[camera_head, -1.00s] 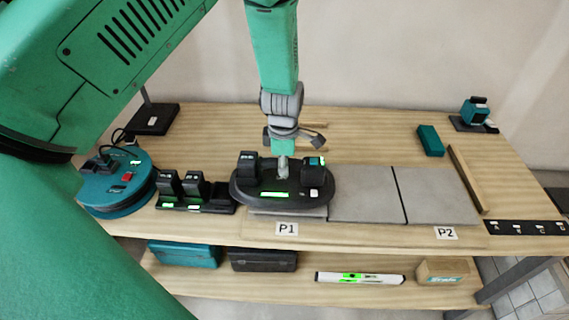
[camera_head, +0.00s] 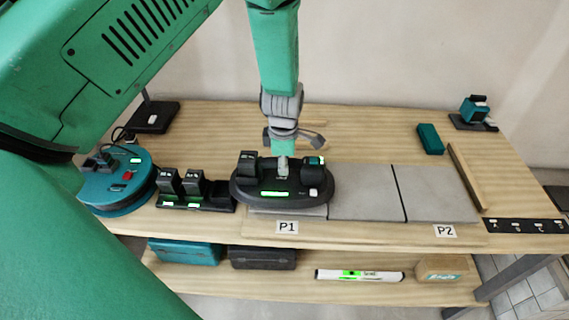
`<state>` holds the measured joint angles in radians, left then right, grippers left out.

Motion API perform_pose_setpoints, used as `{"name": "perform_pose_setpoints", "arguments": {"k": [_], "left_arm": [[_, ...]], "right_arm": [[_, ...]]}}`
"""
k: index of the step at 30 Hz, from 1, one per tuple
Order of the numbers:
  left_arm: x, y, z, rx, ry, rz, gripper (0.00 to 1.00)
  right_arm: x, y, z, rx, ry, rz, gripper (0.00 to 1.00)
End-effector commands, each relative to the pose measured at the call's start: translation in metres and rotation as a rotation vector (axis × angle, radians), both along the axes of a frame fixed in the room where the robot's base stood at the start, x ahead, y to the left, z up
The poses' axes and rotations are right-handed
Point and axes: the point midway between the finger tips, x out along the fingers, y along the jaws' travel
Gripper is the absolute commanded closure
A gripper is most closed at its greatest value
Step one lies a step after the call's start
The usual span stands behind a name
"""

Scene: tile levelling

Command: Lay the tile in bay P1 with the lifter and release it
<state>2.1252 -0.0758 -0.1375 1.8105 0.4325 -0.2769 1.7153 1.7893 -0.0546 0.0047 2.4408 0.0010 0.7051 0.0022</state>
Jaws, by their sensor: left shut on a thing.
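The lifter (camera_head: 252,196), a black oval device with two battery-like blocks and a lit green display, sits at bay P1, behind the P1 label (camera_head: 287,228). A grey tile (camera_head: 305,211) shows under its front edge; the rest of that tile is hidden. My left gripper (camera_head: 283,158) comes down from above and is shut on the lifter's middle handle. I cannot tell whether the tile lies fully flat. Two more grey tiles lie to the right, a middle one (camera_head: 364,195) and one at P2 (camera_head: 436,196). My right gripper is not in view.
A charger with two batteries (camera_head: 190,204) stands close left of the lifter, beside a teal cable reel (camera_head: 115,188). A wooden bar (camera_head: 466,178) borders the tiles on the right. A teal block (camera_head: 430,139) lies behind. A spirit level (camera_head: 360,276) rests on the lower shelf.

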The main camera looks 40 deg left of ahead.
Motion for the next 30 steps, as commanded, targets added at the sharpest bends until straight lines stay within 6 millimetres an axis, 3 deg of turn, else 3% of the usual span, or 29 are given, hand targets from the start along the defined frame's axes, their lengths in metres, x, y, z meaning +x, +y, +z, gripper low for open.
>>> {"name": "perform_pose_setpoints", "arguments": {"k": [29,30], "left_arm": [[0.0019,0.0005,-0.0044,0.000,-0.004,0.000,1.00],[0.0019,0.0005,-0.0044,0.000,-0.004,0.000,0.77]], "right_arm": [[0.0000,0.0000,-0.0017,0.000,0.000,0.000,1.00],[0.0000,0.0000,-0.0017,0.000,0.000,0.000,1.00]]}}
